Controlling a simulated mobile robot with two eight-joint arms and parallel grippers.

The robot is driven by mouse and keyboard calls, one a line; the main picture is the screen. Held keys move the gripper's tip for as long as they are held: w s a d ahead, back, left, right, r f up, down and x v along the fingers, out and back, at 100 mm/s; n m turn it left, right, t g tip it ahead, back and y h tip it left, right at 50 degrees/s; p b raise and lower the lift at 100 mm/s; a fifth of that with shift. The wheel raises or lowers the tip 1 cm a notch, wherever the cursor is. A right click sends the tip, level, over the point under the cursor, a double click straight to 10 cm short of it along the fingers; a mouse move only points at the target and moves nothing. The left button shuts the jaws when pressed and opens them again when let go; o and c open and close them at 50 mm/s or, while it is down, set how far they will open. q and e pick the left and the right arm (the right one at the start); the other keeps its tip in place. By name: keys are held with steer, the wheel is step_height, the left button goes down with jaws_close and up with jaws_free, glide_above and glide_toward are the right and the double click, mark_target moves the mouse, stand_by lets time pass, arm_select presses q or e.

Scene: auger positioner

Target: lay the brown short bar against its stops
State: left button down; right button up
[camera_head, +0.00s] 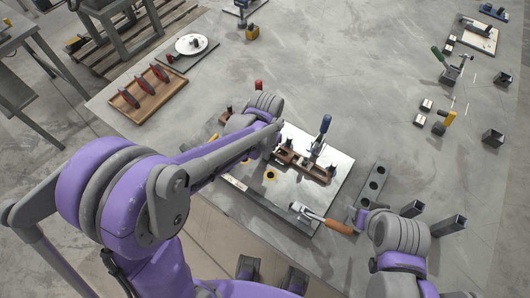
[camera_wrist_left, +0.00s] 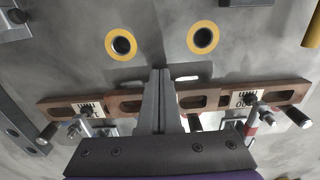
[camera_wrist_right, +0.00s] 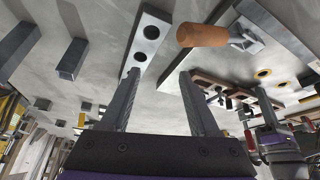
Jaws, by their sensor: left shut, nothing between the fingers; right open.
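Brown slotted bar stock lies on the bright fixture plate (camera_head: 335,165). In the left wrist view a brown piece (camera_wrist_left: 58,108) extends left of my fingers and another brown piece (camera_wrist_left: 288,91) extends right. My fingers hide the middle, so I cannot tell whether they join, or which is the short bar. Each side carries a pale marked label and a toggle clamp beside it. My left gripper (camera_wrist_left: 162,75) is shut and empty, its fingers crossing over the middle of the brown pieces. My right gripper (camera_wrist_right: 158,95) is open and empty, above the table near the plate's right side.
Two yellow-ringed holes (camera_wrist_left: 121,43) show in the plate. A blue-handled clamp (camera_head: 325,123) stands on it. An orange-handled tool (camera_head: 339,226) lies at the plate's front edge, beside a grey holed block (camera_head: 373,184). A wooden tray (camera_head: 147,95) is at the left.

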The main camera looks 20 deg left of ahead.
arm_select(q)
steer(key=shift+w+d, duration=0.3)
steer(key=shift+w, duration=0.55)
steer(key=shift+r, duration=0.1)
step_height(320, 180, up, 11)
steer(key=shift+f, duration=0.2)
steer(key=shift+s, duration=0.1)
steer(key=s+a+f+n+t, duration=0.1)
steer(key=s+a+n+t, duration=0.1)
steer(key=s, duration=0.6)
steer(key=s+a+f+n+t, duration=0.1)
steer(key=s+a+n+t, duration=0.1)
steer(key=s+a, duration=0.3)
steer(key=shift+s+a+t, duration=0.2)
steer(key=shift+s+t, duration=0.5)
steer(key=shift+s, duration=0.75)
